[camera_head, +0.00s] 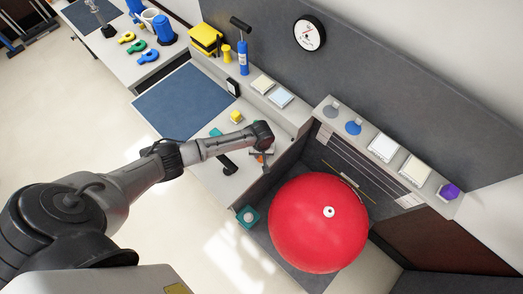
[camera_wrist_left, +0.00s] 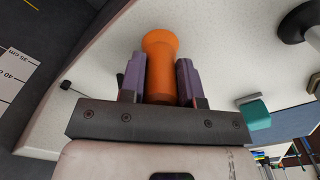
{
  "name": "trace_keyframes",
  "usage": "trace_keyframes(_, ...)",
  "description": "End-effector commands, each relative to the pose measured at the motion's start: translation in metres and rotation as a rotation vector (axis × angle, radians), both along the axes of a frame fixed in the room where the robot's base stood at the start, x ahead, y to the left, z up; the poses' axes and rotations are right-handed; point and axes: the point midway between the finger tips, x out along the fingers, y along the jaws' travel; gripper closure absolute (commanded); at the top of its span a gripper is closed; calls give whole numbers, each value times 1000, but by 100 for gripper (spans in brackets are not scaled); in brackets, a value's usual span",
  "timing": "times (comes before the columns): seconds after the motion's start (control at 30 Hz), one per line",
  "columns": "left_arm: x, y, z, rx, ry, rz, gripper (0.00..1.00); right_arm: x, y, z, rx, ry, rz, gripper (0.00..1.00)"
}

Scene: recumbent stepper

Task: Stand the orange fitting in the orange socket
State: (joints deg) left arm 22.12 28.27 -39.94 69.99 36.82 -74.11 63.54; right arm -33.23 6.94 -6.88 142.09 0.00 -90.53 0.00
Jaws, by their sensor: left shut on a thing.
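The orange fitting (camera_wrist_left: 160,68) is between the two purple-grey fingers of my left gripper (camera_wrist_left: 160,80) in the left wrist view. The gripper is shut on it, and its flared round end points away from the wrist. In the head view my left gripper (camera_head: 262,158) is over the front right end of the white bench, near the red ball. The fitting is mostly hidden there by the gripper. I cannot make out an orange socket in either view. My right gripper is not in view.
A large red ball (camera_head: 318,224) stands right of the bench (camera_head: 205,172). A black-handled item (camera_head: 226,163), a yellow piece (camera_head: 237,117) and a blue mat (camera_head: 185,101) are on the bench. A teal block (camera_wrist_left: 255,112) is right of the gripper. A ledge at the back holds several small items.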

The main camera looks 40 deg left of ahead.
Motion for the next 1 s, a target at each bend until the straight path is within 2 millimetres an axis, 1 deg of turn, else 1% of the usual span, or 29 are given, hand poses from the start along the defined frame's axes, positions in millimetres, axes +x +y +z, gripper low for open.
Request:
trace_keyframes(0.23,-1,1,-1,2,1,0,100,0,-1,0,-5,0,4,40)
trace_keyframes(0.27,-1,1,-1,2,1,0,68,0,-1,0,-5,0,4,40)
trace_keyframes(0.53,-1,1,-1,2,1,0,42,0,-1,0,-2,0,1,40)
trace_keyframes(0.57,0,1,-1,2,1,0,40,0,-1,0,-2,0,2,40)
trace_keyframes(0.83,0,0,0,1,1,0,40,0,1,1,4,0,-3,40)
trace_keyframes(1.0,0,0,5,1,1,0,40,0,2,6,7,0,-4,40)
